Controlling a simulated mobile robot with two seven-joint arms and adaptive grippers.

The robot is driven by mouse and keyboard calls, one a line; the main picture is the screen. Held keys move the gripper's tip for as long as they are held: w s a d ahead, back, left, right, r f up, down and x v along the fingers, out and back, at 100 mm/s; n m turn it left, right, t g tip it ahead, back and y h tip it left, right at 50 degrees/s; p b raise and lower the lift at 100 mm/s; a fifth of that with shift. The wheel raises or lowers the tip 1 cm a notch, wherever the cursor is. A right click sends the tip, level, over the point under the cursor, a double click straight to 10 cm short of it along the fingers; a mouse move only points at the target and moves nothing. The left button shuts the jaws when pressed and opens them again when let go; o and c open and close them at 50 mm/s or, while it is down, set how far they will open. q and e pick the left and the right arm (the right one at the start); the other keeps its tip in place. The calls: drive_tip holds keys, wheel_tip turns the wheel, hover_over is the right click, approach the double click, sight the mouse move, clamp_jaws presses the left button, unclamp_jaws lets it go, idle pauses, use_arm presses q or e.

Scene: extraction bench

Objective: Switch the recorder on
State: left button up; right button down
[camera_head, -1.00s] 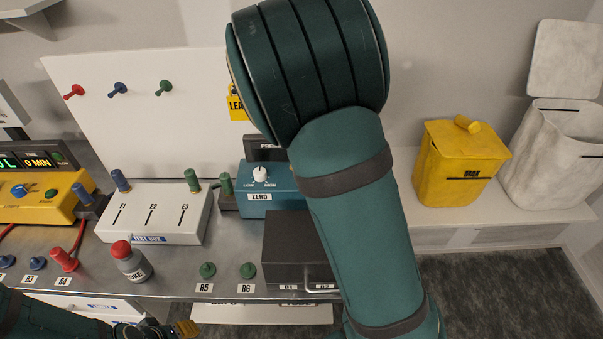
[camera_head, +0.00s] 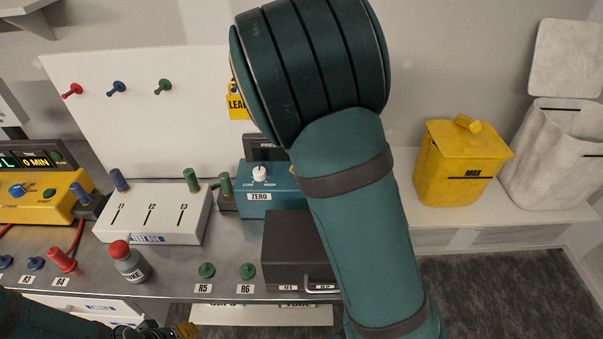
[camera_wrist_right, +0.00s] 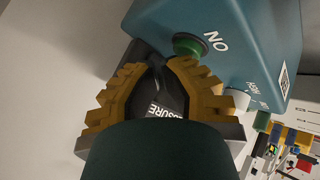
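A teal box (camera_head: 272,205) with a white LOW–HIGH knob (camera_head: 259,173) and a ZERO label stands at the back of the bench. In the right wrist view the teal box (camera_wrist_right: 235,40) shows a green button (camera_wrist_right: 190,44) beside lettering that reads ON upside down. My right gripper (camera_wrist_right: 156,66) has its tips just below that button in the picture; I cannot tell whether they touch the box. A dark part with partly hidden lettering shows between its fingers. In the head view my right arm hides this gripper. My left gripper (camera_head: 187,330) is at the bottom edge, partly cut off.
A dark box with a handle (camera_head: 290,240) stands in front of the teal box. A white test box (camera_head: 150,215), a red-capped bottle (camera_head: 128,262) and green plugs R5 (camera_head: 206,270) and R6 (camera_head: 247,271) are to the left. A yellow bin (camera_head: 462,165) stands at right.

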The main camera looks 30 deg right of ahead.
drive_tip(key=shift+f, duration=0.25)
drive_tip(key=shift+r, duration=0.1)
idle(0.4)
drive_tip(key=shift+r+p, duration=0.65)
drive_tip(key=shift+r, duration=0.15)
wheel_tip(320, 180, up, 5)
drive_tip(key=p, duration=0.5)
drive_tip(key=shift+f, duration=0.1)
idle(0.6)
